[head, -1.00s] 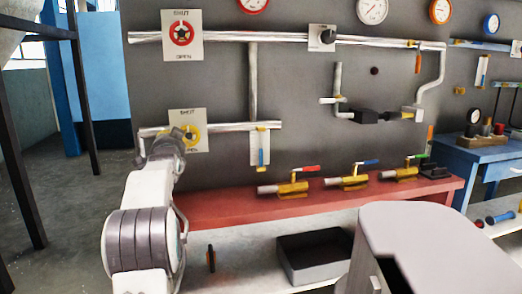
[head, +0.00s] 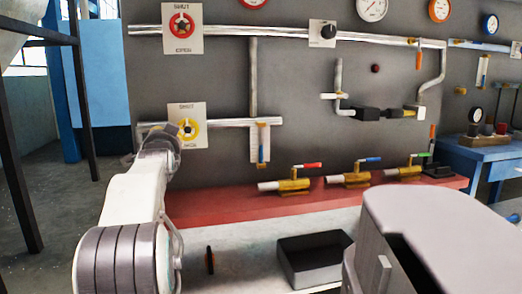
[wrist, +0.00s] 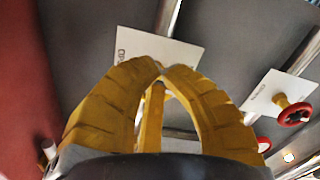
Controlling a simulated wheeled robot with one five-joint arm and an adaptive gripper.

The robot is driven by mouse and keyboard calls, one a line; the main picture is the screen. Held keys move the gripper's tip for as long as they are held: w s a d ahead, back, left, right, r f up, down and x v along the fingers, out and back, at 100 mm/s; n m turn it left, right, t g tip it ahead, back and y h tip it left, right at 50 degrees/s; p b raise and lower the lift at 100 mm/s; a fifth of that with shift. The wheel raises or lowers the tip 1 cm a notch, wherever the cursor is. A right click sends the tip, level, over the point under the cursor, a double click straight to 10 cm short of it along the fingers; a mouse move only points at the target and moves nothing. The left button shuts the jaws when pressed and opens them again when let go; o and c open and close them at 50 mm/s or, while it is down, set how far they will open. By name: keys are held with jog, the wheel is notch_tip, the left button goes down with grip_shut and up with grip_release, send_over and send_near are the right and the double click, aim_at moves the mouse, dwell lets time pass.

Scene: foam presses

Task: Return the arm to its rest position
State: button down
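My arm (head: 130,205) reaches up on the left side of the head view. My gripper (wrist: 163,67) has yellow fingers that arch together, with their tips meeting or nearly meeting in the wrist view. I see nothing clearly held between them. In the head view the gripper end is just left of a yellow handwheel (head: 189,130) on a white SHUT/OPEN plate (head: 190,110). I cannot tell whether it touches the wheel. A white plate also shows behind the fingertips in the wrist view (wrist: 150,43); the fingers hide part of it.
A red handwheel (head: 182,26) is above, on the grey wall panel (head: 215,80). Pipes and gauges line the panel. A red shelf (head: 230,207) carries several brass valves. A black tray (head: 314,257) lies on the lower bench. Open floor is at left.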

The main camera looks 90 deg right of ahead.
dwell(0.7)
jog(key=w+a+r+n+t+y+p, duration=0.1)
jog(key=w+a+n+y+p, duration=0.35)
jog(key=a, duration=0.65)
jog(key=w+a+r+n+t+y+p, duration=0.15)
jog(key=w+a+n+p, duration=0.25)
jog(key=w+a+p, duration=0.5)
jog(key=w+a+r+n+t+y+p, duration=0.1)
jog(key=w+a+r+n+y+p, duration=0.25)
jog(key=a, duration=0.85)
jog(key=s+a+n+g+y+p, duration=0.1)
jog(key=s+a+n+y+p, duration=0.25)
jog(key=a+p, duration=0.4)
jog(key=s+a+n+g+y+p, duration=0.1)
jog(key=s+a+n+y+p, duration=0.2)
jog(key=a, duration=0.7)
jog(key=s+a+f+n+g+y+p, duration=0.1)
jog(key=s+a+n+g+p, duration=0.2)
jog(key=s+a+n+p, duration=0.5)
jog(key=s+a+p, duration=0.1)
jog(key=s+a, duration=0.1)
jog(key=s, duration=0.3)
jog(key=shift+a+f+g, duration=0.2)
jog(key=shift+a+g, duration=0.05)
jog(key=shift+g, duration=0.1)
jog(key=c, duration=2)
grip_release()
jog(key=shift+w, duration=0.1)
